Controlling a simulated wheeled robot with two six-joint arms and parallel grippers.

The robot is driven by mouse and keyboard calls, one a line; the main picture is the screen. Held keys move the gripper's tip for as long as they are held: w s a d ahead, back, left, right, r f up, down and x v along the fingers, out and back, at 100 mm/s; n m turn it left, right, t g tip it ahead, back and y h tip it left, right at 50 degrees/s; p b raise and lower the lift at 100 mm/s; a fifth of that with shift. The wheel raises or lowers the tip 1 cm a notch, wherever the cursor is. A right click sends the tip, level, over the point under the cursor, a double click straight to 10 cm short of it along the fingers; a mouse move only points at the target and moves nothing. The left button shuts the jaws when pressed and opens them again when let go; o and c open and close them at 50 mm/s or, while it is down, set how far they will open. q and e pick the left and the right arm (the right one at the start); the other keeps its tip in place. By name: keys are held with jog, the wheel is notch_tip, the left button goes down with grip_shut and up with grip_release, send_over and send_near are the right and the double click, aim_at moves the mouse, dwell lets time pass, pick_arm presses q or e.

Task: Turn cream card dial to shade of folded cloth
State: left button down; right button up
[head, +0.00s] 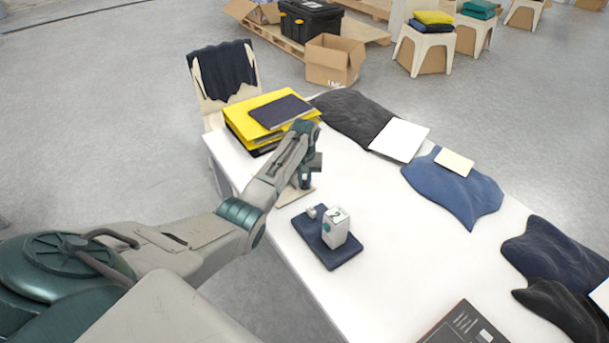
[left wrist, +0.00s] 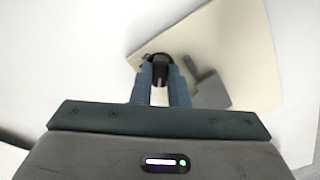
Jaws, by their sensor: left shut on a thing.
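The cream card (head: 296,195) lies on the white table, mostly hidden by my left arm in the head view. It shows larger in the left wrist view (left wrist: 235,45). My left gripper (head: 305,184) is over the card, its fingers (left wrist: 160,78) shut on a black dial knob (left wrist: 160,66) at the card's edge. A grey square shape with a narrow neck (left wrist: 210,90) shows on the card beside the fingers; I cannot tell if it is a marking or a shadow. A folded navy cloth (head: 345,257) lies nearer, under a small white device. My right gripper is not seen.
The white device (head: 336,227) stands upright on the folded cloth. Yellow folders (head: 241,115) with a navy book on top are just beyond my gripper. Dark and blue garments (head: 455,190) line the table's far side. A dark panel (head: 465,325) lies at the front. Bare table lies between.

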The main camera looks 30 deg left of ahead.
aim_at(304, 182)
pick_arm(q)
jog(key=shift+r+m+p, duration=0.1)
jog(key=shift+m+p, duration=0.5)
jog(key=shift+m, duration=0.9)
jog(key=c, duration=1.7)
grip_release()
notch_tip(304, 182, up, 11)
jog(key=shift+f+b, duration=0.15)
jog(key=shift+b, duration=0.5)
jog(key=shift+s+f, duration=0.1)
